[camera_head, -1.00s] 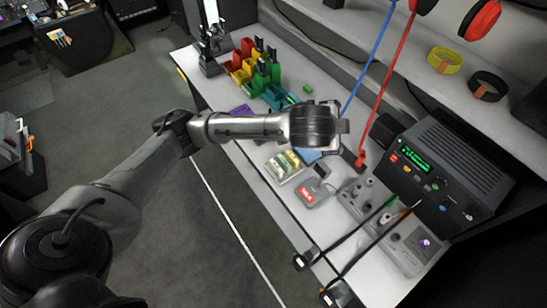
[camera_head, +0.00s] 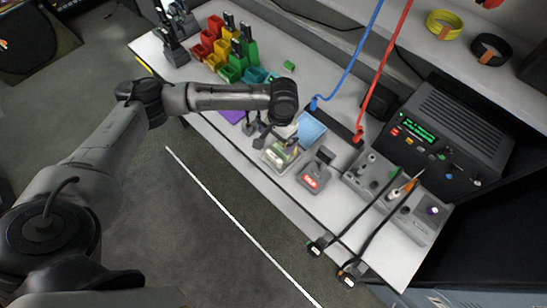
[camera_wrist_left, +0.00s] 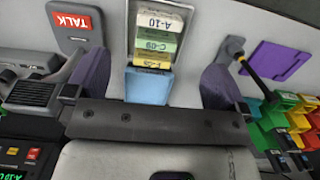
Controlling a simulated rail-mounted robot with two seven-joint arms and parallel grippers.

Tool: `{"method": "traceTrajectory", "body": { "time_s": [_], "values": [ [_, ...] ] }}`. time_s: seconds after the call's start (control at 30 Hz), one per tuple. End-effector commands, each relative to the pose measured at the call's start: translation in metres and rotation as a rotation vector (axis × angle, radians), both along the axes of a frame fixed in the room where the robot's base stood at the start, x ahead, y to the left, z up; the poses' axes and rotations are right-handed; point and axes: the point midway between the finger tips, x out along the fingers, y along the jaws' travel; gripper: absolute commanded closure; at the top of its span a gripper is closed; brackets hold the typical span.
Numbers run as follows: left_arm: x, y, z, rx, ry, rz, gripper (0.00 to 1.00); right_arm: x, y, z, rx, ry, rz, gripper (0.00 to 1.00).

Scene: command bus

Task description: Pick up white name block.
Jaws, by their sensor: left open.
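The white name block, marked A-10, stands at the far end of a row of blocks in the left wrist view (camera_wrist_left: 160,20). Green and yellow blocks (camera_wrist_left: 153,50) follow it towards the gripper. My left gripper (camera_head: 274,138) is open and empty, pointing down over the tray. In the left wrist view its two fingers (camera_wrist_left: 157,78) lie on either side of the row, apart from the blocks. My right gripper is not in view.
A TALK box (camera_head: 313,178) stands right of the tray. A blue pad (camera_head: 310,129) lies behind it. Coloured bins (camera_head: 228,55) stand to the left. A control panel (camera_head: 390,195) and a black radio unit (camera_head: 450,135) are to the right. Blue and red cords hang behind.

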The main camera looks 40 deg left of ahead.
Motion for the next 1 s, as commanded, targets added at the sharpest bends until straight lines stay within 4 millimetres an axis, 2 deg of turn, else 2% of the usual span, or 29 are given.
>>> {"method": "traceTrajectory", "body": {
  "time_s": [0.1,0.3,0.57,0.9,1.0],
  "values": [
    [-0.003,0.000,-0.023,0.000,0.003,-0.001,0.00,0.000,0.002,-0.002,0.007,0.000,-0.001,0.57],
    [-0.006,0.000,-0.049,0.000,0.001,-0.002,0.00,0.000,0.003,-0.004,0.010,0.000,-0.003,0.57],
    [-0.007,0.000,-0.062,0.000,-0.001,-0.004,0.00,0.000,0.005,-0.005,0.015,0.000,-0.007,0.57],
    [-0.010,0.002,-0.103,0.000,0.001,-0.005,0.00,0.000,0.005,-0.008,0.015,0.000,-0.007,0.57],
    [-0.011,0.002,-0.109,0.000,0.000,-0.005,0.00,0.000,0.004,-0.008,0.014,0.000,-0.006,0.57]
  ]
}}
